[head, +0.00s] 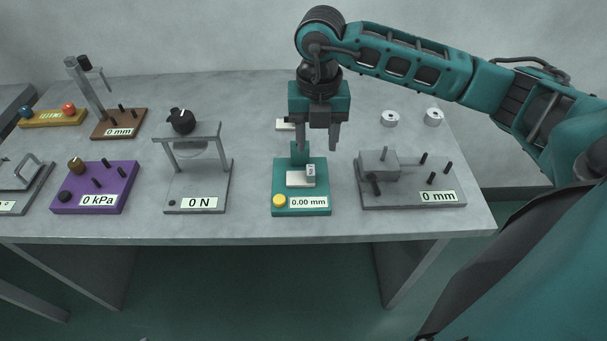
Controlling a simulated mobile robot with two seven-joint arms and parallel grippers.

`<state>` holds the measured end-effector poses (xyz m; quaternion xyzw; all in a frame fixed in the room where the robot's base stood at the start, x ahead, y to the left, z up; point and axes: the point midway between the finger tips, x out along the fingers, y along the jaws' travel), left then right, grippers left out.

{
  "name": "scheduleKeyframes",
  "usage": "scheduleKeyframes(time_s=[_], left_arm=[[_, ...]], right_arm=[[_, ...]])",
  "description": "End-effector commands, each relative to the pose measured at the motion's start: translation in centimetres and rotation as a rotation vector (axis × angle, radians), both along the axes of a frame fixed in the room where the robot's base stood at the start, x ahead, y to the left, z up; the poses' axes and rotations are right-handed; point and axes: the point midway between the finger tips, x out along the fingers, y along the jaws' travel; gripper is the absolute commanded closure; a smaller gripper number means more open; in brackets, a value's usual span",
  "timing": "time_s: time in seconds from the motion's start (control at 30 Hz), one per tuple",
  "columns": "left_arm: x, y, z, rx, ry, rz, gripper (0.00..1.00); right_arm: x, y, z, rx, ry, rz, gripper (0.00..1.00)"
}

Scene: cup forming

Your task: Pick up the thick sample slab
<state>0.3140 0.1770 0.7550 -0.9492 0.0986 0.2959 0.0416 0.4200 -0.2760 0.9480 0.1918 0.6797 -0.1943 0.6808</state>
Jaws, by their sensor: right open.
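A small cream slab (283,125) lies on the table at mid-back, partly hidden behind my right gripper (317,140). I cannot tell its thickness from here. My right gripper points down with its two fingers apart and nothing between them. It hangs above the back of the teal gauge marked 0.00 mm (286,199). A pale flat block (297,179) sits on that gauge below and slightly left of the fingers; whether it is a slab or part of the gauge is unclear. My left gripper is out of view.
A grey 0 mm fixture (410,196) stands to the right, two white rolls (390,118) (433,117) behind it. To the left are a 0 N frame (216,170), a purple 0 kPa box (115,185) and a brown 0 mm stand (118,128). The back-middle table is mostly clear.

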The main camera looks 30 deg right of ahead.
Motion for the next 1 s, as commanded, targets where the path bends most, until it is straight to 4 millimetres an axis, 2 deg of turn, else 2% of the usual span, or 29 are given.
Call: scheduleKeyframes(time_s=[0.1, 0.33, 0.6, 0.73, 0.93, 1.0], left_arm=[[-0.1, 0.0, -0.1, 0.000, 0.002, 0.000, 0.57], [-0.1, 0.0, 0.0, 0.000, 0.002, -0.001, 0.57], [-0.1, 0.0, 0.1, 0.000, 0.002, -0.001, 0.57], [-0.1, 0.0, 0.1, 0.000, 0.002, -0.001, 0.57], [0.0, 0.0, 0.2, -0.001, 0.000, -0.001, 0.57], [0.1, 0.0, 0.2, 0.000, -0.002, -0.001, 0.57]], right_arm=[[-0.1, 0.1, -1.9, 0.001, 0.003, 0.001, 0.51], [0.0, 0.3, -3.6, 0.002, 0.002, 0.003, 0.51], [-0.1, 1.1, -7.5, 0.004, 0.002, 0.002, 0.51], [0.0, 1.0, -8.2, 0.004, 0.000, 0.003, 0.51], [0.0, 1.0, -8.2, 0.004, 0.000, 0.003, 0.51], [0.0, 1.0, -8.2, 0.004, 0.000, 0.003, 0.58]])
